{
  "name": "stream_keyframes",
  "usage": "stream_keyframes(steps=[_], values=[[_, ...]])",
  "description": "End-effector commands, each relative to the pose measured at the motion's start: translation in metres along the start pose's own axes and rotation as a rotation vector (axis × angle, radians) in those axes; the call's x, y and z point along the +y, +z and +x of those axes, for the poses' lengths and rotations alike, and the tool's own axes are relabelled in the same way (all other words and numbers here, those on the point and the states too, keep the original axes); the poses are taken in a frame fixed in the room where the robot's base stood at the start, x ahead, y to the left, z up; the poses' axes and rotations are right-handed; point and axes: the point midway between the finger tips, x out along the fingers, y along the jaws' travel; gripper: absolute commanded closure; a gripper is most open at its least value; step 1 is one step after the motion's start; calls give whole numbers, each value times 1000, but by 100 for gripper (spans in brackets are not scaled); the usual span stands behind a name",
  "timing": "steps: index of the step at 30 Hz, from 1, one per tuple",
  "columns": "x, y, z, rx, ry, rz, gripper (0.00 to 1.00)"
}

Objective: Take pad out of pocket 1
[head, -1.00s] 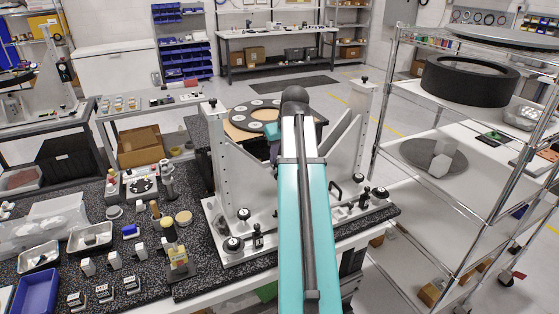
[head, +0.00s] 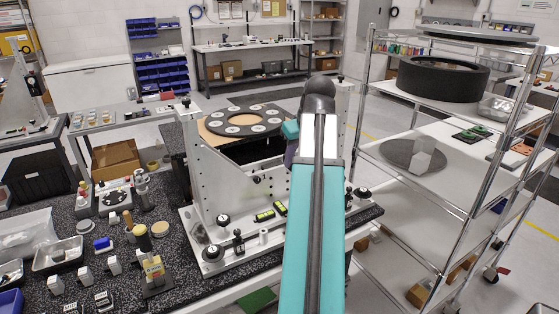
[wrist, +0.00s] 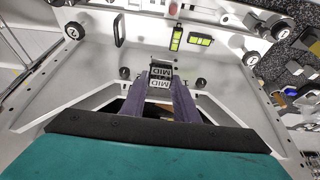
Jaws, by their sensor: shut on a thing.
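In the wrist view my gripper (wrist: 159,90) has its two dark purple fingers around a small dark block with white labels, seemingly the pad (wrist: 160,73). The lettering looks like "MID" and is inverted. In the head view my teal arm covers most of the gripper; only a bit of purple finger shows. The pale mirror fixture (head: 228,180) stands on the speckled bench; its plate (wrist: 140,40) fills the upper wrist view. I cannot tell which spot is pocket 1.
Yellow-green vials (head: 264,215) lie on the fixture base, among black knobs (head: 222,220). A wire shelf (head: 480,165) stands at right. Small parts and trays crowd the bench at left.

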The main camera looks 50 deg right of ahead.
Motion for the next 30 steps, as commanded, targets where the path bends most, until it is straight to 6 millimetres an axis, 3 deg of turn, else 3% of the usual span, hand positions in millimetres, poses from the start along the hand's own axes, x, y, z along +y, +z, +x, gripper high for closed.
stream_keyframes(steps=[9,30], values=[[16,21,-11,0,1,1,94],[18,23,-13,0,0,1,94]])
